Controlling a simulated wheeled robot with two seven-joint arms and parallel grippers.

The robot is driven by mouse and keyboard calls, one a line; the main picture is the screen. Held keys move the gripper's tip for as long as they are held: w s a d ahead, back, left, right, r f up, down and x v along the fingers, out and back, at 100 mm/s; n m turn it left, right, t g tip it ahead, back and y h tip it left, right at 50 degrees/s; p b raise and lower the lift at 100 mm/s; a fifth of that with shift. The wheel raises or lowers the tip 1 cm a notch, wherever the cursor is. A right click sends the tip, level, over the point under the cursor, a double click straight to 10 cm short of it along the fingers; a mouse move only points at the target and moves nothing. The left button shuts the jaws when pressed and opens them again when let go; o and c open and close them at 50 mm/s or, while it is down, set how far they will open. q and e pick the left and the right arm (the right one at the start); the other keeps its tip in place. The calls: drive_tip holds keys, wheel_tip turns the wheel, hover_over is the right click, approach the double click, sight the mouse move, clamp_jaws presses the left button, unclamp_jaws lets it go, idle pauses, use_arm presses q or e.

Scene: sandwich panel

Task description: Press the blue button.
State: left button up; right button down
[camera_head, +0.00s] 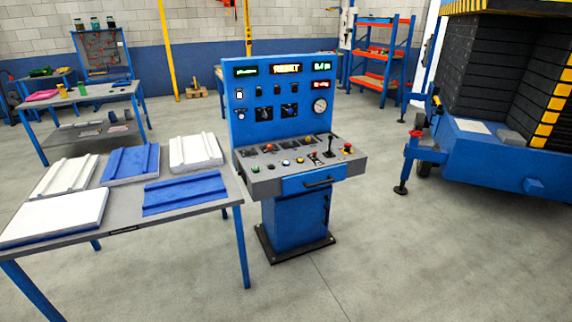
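The blue control console (289,195) stands in the middle of the view, with a sloped grey panel (262,183) and an upright display board. The small blue button (285,162) is in the front row of the sloped panel. Nothing covers the blue button. Neither of my grippers is in view.
A table (125,231) with white and blue panels stands left of the console, close to it. A black joystick (329,146) and a red knob (347,148) sit on the panel's right. A large blue machine (500,165) stands at right. The floor between is clear.

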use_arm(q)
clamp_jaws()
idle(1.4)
